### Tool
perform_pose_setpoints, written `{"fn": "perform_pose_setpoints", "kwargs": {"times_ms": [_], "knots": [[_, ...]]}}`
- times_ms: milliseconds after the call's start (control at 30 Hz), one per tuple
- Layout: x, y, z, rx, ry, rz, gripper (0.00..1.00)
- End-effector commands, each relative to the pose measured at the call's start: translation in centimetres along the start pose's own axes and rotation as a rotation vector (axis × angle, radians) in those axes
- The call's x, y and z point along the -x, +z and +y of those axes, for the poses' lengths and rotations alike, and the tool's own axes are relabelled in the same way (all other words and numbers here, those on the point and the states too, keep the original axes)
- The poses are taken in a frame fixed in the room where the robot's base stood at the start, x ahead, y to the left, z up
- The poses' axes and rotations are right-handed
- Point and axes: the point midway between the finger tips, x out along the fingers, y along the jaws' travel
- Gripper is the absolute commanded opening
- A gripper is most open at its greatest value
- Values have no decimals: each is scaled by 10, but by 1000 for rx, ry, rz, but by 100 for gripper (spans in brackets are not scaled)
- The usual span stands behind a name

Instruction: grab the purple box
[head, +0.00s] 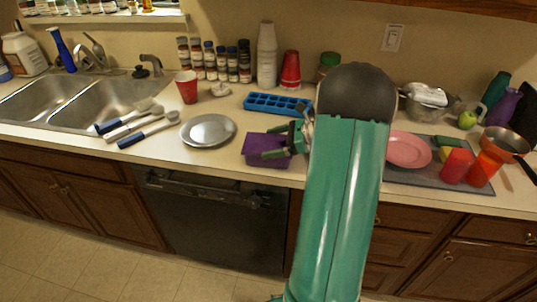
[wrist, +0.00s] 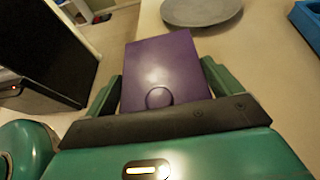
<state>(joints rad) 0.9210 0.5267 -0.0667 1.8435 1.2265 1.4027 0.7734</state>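The purple box (head: 254,144) sits on the counter near its front edge, right of the grey plate. In the wrist view the purple box (wrist: 162,62) lies ahead, with a round mark near its close end. My gripper (head: 277,142) is low at the box, its green fingers spread. In the wrist view my gripper (wrist: 162,85) has one finger along each side of the box. The fingers look open around it, with at most a narrow gap; firm contact does not show. My arm hides part of the counter to the right.
A blue tray (head: 276,104) lies behind the box. A grey plate (head: 208,130) is to its left, with several utensils (head: 135,122) beyond. A pink plate (head: 407,150) and red cups (head: 468,167) stand right of my arm. The counter's front edge is close.

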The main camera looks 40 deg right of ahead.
Motion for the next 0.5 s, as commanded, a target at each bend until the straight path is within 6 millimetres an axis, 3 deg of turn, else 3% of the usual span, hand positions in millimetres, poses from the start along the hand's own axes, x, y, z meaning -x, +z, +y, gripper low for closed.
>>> {"fn": "perform_pose_setpoints", "kwargs": {"times_ms": [67,500], "knots": [[0,0,0,0,0,0,56],[4,10,0,2,-1,-1,55]]}}
